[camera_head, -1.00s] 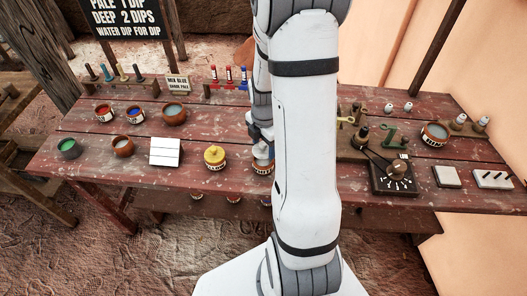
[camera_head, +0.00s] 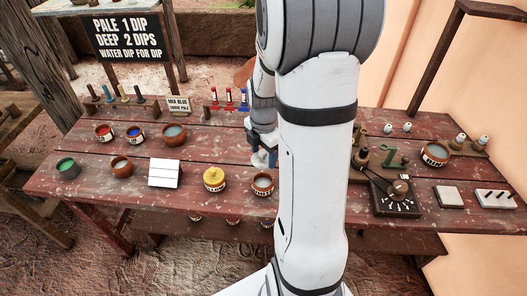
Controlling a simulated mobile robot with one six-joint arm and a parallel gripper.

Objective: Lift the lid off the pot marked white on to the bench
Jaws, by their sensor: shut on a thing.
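A small brown pot (camera_head: 263,184) with a pale label stands near the front edge of the red bench (camera_head: 110,190), just left of my arm. Its label is too small to read. Its top appears open. My gripper (camera_head: 264,159) is above and slightly behind this pot, apart from its rim. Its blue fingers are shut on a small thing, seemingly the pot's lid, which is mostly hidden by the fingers.
A white tile block (camera_head: 164,173) and open pots, one a brown bowl (camera_head: 121,166), stand to the left. A dial box (camera_head: 397,200) and a pale slab (camera_head: 449,196) are on the right. Bare bench shows between the front and back pots.

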